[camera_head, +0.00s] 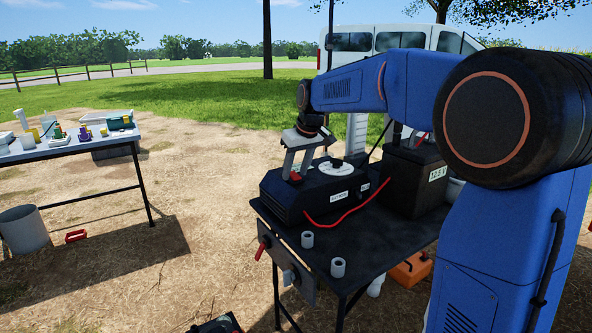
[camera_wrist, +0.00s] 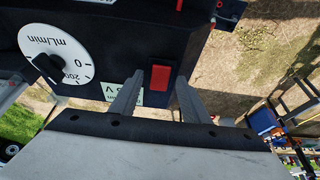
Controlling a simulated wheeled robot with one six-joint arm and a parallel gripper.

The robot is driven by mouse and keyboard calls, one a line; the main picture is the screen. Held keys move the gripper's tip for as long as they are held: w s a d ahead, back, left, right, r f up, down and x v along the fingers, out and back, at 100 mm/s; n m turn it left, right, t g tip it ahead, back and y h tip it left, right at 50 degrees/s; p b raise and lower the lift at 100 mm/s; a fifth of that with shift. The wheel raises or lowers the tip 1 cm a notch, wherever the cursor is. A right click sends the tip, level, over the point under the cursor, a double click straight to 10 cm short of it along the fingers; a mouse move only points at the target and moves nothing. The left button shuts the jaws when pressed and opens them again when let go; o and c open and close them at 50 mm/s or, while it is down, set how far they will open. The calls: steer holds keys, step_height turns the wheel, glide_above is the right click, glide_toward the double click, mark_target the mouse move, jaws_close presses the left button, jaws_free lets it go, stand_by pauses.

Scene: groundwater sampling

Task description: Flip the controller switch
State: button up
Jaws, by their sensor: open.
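The controller (camera_head: 285,197) is a black box on a dark table, with a white round dial (camera_head: 336,168) and a small red switch (camera_head: 295,177) on its top. In the wrist view the red switch (camera_wrist: 160,77) lies between my two grey fingers, beside the dial (camera_wrist: 55,55) marked mL/min. My gripper (camera_head: 297,171) points down over the switch end of the controller. It is open and holds nothing. Whether a fingertip touches the box or switch, I cannot tell. The switch's tilt is not clear.
A black battery box (camera_head: 408,187) labelled 12.5 V stands right of the controller. A red cable (camera_head: 345,216) loops from the controller's front. Two short pale tubes (camera_head: 338,267) stand on the bare front of the table (camera_head: 372,250). Another table (camera_head: 75,150) stands far left.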

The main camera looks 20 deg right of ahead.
steer(key=c, duration=1.1)
steer(key=shift+o, duration=0.2)
steer(key=shift+w+a+g+h, duration=0.15)
steer(key=shift+w+g+h, duration=0.2)
steer(key=shift+g, duration=0.55)
steer(key=shift+w+a+r+g+h, duration=0.1)
steer(key=shift+w+g+h, duration=0.1)
steer(key=shift+g, duration=0.4)
steer(key=shift+w+g+h, duration=0.1)
steer(key=shift+g+h, duration=0.05)
steer(key=shift+g, duration=0.45)
steer(key=o, duration=1.1)
steer(key=shift+c, duration=0.2)
